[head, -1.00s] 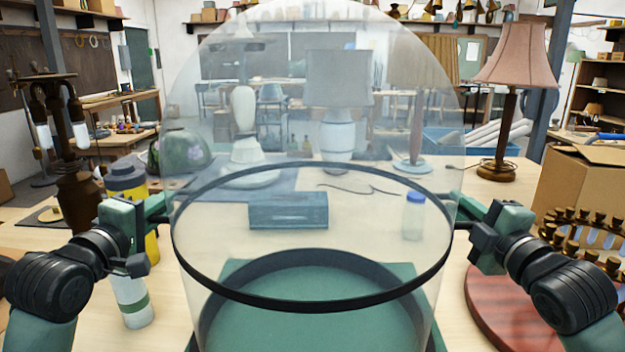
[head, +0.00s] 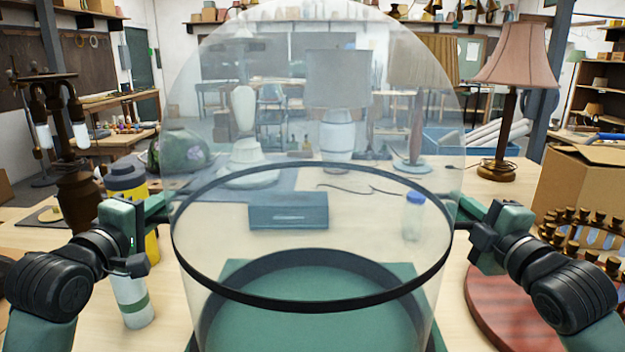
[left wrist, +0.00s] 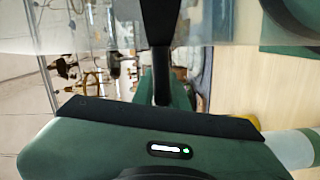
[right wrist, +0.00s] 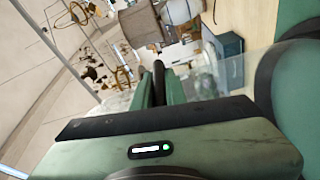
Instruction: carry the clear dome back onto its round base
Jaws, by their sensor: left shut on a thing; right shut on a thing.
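The clear dome (head: 310,120) is large and see-through, upright, with a black band (head: 310,303) around it. Clear wall shows below the band. My left gripper (head: 165,205) is shut on its left side and my right gripper (head: 463,208) on its right side, both near band height. The round base (head: 310,262) shows through the dome as a dark ring around a green surface, low in the head view. The dome's lower edge is cut off by the frame, so I cannot tell whether it touches the base.
A blue-grey box (head: 288,211) and a small blue-capped bottle (head: 414,216) show through the dome. A yellow bottle (head: 128,180) and a white-green bottle (head: 131,303) stand by my left arm. A red round board (head: 490,310) and a cardboard box (head: 580,195) are at right.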

